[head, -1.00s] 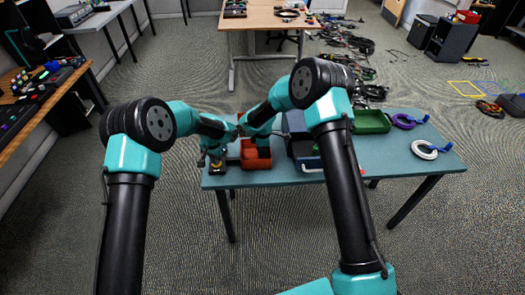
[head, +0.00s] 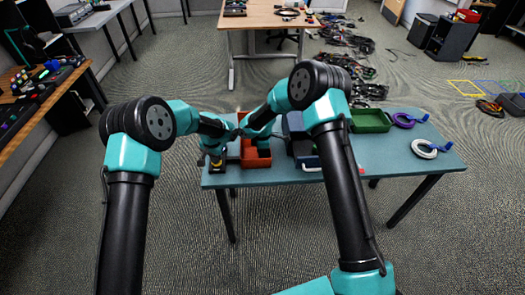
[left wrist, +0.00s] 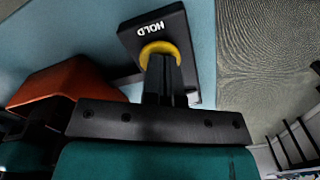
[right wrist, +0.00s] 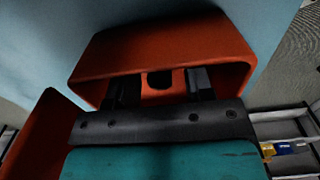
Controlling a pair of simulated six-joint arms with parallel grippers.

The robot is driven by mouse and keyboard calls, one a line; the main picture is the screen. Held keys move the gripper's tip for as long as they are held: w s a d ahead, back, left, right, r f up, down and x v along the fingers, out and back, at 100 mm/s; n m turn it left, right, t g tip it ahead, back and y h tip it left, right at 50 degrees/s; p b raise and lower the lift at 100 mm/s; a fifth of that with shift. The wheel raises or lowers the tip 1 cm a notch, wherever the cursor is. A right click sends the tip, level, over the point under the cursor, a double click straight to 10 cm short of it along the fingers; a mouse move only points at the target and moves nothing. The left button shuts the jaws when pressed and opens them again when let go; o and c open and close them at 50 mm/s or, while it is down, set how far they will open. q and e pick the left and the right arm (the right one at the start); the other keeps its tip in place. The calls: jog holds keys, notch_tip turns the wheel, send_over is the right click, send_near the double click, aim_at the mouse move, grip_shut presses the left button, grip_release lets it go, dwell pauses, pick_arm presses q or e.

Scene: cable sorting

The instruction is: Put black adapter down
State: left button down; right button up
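In the right wrist view a small black block, which looks like the black adapter (right wrist: 159,80), sits inside the red bin (right wrist: 165,45) between my right fingers. My right gripper (right wrist: 159,88) is open, its fingers apart with gaps on both sides of the block. The bin shows on the teal table in the head view (head: 256,160). I see nothing between these fingers. The fingertips' contact with the plate is hidden.
On the table (head: 385,170) a dark blue bin (head: 300,148) stands right of the red bin, with a green bin (head: 371,120) behind. A purple cable coil (head: 404,120) and a white coil (head: 424,148) lie at the right.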

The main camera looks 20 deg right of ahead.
jog(key=shift+r, duration=0.1)
notch_tip(320, 180, up, 13)
jog(key=shift+f, duration=0.2)
dwell(0.5)
jog(key=shift+r, duration=0.1)
dwell(0.4)
notch_tip(320, 180, up, 12)
dwell(1.2)
pick_arm(q)
jog(key=shift+r, duration=0.1)
notch_tip(320, 180, up, 9)
dwell(1.8)
